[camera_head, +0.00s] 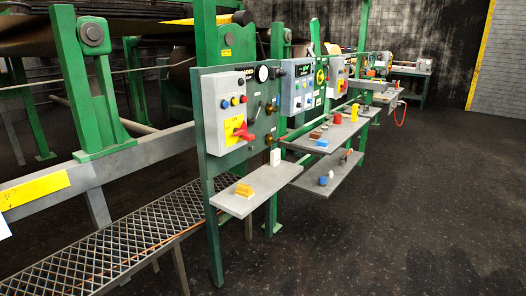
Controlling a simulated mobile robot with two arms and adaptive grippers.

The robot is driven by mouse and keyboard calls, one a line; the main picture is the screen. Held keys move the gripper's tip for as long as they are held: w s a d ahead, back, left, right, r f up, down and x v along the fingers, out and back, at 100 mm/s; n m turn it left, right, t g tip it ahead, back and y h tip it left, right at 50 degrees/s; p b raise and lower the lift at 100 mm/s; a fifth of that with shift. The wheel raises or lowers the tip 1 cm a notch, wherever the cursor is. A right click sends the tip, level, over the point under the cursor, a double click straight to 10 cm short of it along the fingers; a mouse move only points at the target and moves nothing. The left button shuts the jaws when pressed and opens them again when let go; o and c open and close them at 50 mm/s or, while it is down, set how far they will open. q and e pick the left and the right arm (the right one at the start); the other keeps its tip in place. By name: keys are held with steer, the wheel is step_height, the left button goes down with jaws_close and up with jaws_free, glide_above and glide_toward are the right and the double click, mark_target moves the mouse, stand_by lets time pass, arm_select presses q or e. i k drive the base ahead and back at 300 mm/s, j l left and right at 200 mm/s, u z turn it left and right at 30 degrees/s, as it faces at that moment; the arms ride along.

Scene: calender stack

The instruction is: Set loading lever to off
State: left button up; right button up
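Neither of my grippers is in view. The nearest green control panel (224,171) stands left of the picture's middle. It carries a grey switch box (214,115) with a red rotary handle (242,133) on a yellow plate. To its right are a round gauge (262,74), a small lever-like part (254,113) and brass-coloured knobs. A similar red and yellow switch (341,86) shows on a farther panel. Labels are too small to read, so I cannot tell which part is the loading lever or its setting.
Farther shelves hold small items, including a red cylinder (337,118). A mesh walkway (100,262) and green machine frame fill the left. The dark floor (420,210) at right is clear.

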mark_target(261, 103)
steer(key=i+u, duration=0.1)
steer(key=i, duration=0.55)
steer(key=i+l+u, duration=0.1)
steer(key=i, duration=0.55)
steer(key=i+l+u, duration=0.1)
steer(key=i, duration=0.5)
steer(key=i+l+u, duration=0.1)
steer(key=i+l, duration=0.15)
steer(key=i, duration=0.4)
steer(key=i+l+u, duration=0.15)
